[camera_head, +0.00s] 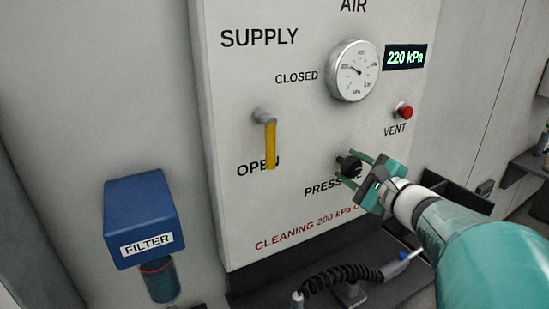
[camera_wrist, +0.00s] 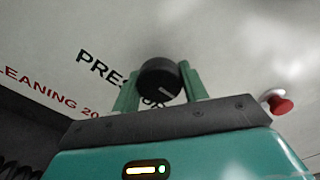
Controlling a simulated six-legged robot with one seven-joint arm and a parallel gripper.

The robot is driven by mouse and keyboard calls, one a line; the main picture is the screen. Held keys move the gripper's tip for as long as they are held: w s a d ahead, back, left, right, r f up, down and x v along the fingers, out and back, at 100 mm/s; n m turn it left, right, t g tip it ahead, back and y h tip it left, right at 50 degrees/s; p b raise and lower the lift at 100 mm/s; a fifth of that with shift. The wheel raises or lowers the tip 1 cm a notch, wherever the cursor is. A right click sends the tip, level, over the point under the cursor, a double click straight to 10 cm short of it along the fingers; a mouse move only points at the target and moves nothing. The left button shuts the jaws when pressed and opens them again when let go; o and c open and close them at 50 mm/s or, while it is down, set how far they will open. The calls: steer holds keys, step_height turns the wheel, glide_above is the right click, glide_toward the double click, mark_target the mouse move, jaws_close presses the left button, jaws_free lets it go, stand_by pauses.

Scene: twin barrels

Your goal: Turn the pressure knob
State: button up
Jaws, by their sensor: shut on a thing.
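The black pressure knob (camera_head: 349,166) sits low on the white panel, right by the lettering that starts "PRESS". My gripper (camera_head: 356,168) reaches it from the right, with its green fingers on either side of the knob. In the wrist view the knob (camera_wrist: 161,79) shows a pale pointer line, and my gripper (camera_wrist: 158,88) is shut on it. A round gauge (camera_head: 353,71) is above, and a digital display (camera_head: 405,57) beside it reads 220 kPa. Part of the lettering is hidden behind the knob and gripper.
A yellow supply lever (camera_head: 270,145) hangs down towards OPEN. A red vent button (camera_head: 404,111) is above right of the knob. A blue filter box (camera_head: 143,218) is at left. A black coiled hose (camera_head: 345,275) lies below the panel. Red lettering mentions cleaning at 200 kPa.

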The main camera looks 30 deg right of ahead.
steer(key=shift+w+n, duration=0.1)
steer(key=shift+n, duration=0.5)
